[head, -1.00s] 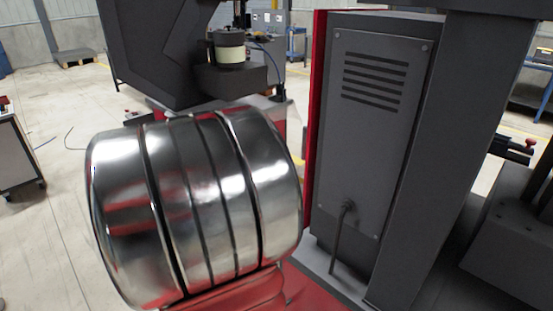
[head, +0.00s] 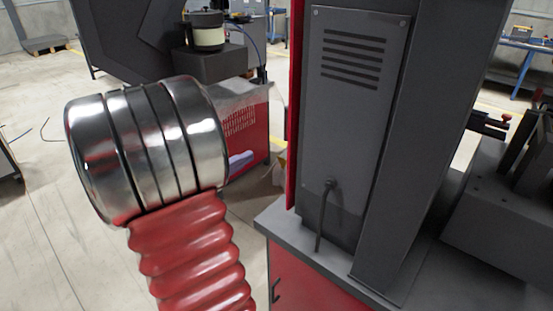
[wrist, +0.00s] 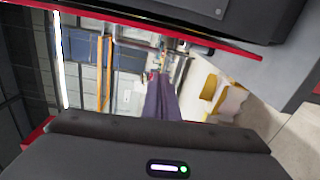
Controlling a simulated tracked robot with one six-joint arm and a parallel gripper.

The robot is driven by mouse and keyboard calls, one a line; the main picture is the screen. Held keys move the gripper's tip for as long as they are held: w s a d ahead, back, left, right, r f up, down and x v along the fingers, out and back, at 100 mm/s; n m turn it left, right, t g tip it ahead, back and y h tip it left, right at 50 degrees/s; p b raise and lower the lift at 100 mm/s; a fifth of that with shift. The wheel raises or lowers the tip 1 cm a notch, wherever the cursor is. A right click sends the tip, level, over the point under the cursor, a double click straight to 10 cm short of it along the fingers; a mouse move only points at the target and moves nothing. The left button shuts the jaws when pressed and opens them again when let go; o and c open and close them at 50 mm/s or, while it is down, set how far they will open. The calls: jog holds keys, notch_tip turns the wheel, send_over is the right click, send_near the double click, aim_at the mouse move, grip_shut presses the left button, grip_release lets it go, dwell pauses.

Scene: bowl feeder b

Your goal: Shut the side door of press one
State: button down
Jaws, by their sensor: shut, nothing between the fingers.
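A tall dark grey machine (head: 352,130), which looks like a press, stands right of centre in the head view on a red cabinet (head: 300,288). A narrow red strip (head: 297,100) runs down its left edge. It may be the side door seen nearly edge-on; I cannot tell how far it stands open. In the wrist view a dark panel (wrist: 215,12) with a red edge crosses the top. My gripper (wrist: 159,78) shows in the wrist view with its purple-grey fingers together and empty, apparently apart from that red edge. The head view does not show the gripper.
In the head view my arm covers the left middle. Behind it stand another dark machine (head: 120,45) with a pale-banded pot (head: 205,32) and a red cabinet (head: 248,130). A dark grey unit (head: 490,215) stands at right. Open concrete floor (head: 45,215) lies at left.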

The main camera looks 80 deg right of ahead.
jog(key=f+m+g+y, duration=0.1)
jog(key=w+d+f+m+g+y, duration=0.1)
jog(key=m+g, duration=0.1)
jog(key=w+d+f+m+g, duration=0.1)
jog(key=shift+w+d+f+g+y, duration=0.1)
jog(key=shift+w+f+g+y, duration=0.05)
jog(key=shift+f+g+y, duration=0.2)
jog(key=shift+d, duration=0.1)
jog(key=s+d, duration=0.5)
jog(key=s, duration=0.5)
jog(key=shift+s, duration=0.25)
dwell(0.3)
